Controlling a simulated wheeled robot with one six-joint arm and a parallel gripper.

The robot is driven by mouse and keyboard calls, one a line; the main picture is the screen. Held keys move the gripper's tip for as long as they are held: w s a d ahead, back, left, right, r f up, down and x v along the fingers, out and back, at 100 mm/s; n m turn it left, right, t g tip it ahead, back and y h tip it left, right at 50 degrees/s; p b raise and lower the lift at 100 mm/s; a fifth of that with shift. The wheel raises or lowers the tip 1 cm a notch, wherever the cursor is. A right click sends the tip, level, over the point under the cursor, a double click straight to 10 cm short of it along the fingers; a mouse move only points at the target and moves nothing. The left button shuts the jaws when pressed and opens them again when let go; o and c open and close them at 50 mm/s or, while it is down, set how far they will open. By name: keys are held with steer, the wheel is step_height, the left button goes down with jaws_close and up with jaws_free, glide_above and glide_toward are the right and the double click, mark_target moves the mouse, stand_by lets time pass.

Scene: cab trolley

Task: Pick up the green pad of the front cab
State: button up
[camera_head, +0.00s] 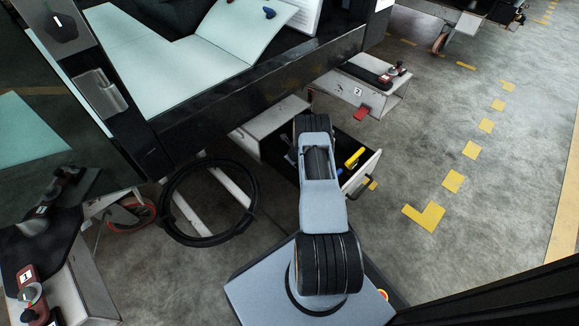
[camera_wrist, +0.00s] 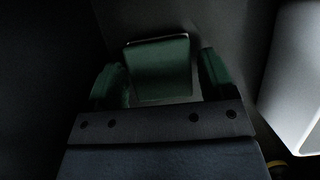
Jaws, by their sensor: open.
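In the dark wrist view, a green block-like thing (camera_wrist: 158,68) with a pale edge lies between the two fingertips of my gripper (camera_wrist: 160,78); it looks like the green pad. The fingers stand apart on its left and right, with dark gaps visible beside it. Whether they touch it I cannot tell. My gripper is open. In the head view my arm hides the gripper and the pad. The cab (camera_head: 262,82) with pale green panels stands at upper left.
An open drawer (camera_head: 362,178) with a yellow tool (camera_head: 354,158) lies beside my arm. A metal box (camera_head: 345,88) marked 2 stands behind it. A black cable coil (camera_head: 165,218) lies at left. A pale surface (camera_wrist: 298,75) is close at right in the wrist view.

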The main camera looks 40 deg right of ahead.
steer(key=c, duration=0.7)
steer(key=shift+r, duration=0.15)
step_height(320, 180, up, 18)
steer(key=p, duration=0.8)
steer(key=o, duration=0.4)
steer(key=shift+c, duration=1.6)
